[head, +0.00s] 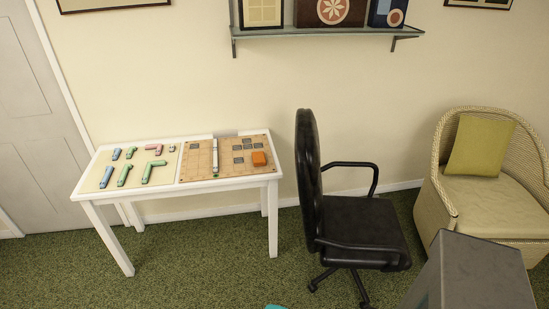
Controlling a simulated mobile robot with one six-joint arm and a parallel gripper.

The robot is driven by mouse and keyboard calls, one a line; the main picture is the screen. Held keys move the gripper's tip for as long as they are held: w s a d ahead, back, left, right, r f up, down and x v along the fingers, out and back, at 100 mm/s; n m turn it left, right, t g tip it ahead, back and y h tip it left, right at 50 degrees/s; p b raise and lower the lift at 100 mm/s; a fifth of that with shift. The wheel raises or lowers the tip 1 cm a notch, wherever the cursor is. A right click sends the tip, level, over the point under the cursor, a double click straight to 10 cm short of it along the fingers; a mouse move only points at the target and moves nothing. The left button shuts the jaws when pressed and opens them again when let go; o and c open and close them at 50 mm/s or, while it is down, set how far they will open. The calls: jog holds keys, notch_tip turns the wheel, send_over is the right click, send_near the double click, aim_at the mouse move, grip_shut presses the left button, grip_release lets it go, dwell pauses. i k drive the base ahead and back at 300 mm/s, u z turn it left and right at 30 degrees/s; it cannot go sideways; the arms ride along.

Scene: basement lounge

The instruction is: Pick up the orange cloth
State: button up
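A small orange item (259,158), which looks like the folded orange cloth, lies near the right end of the white table (245,182). It rests on a tan board with a grid (228,169), to the right of several dark square tiles (238,160). It is small in the picture, so its folds cannot be made out. Nothing covers it.
Several blue, green and red pieces (125,175) lie on the table's left half. A black office chair (362,222) stands just right of the table. A wicker armchair (485,193) is farther right. Green carpet (190,262) is open before the table. A wall shelf (325,31) hangs above.

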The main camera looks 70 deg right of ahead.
aim_at(258, 158)
jog(key=z, duration=0.65)
jog(key=i, duration=0.95)
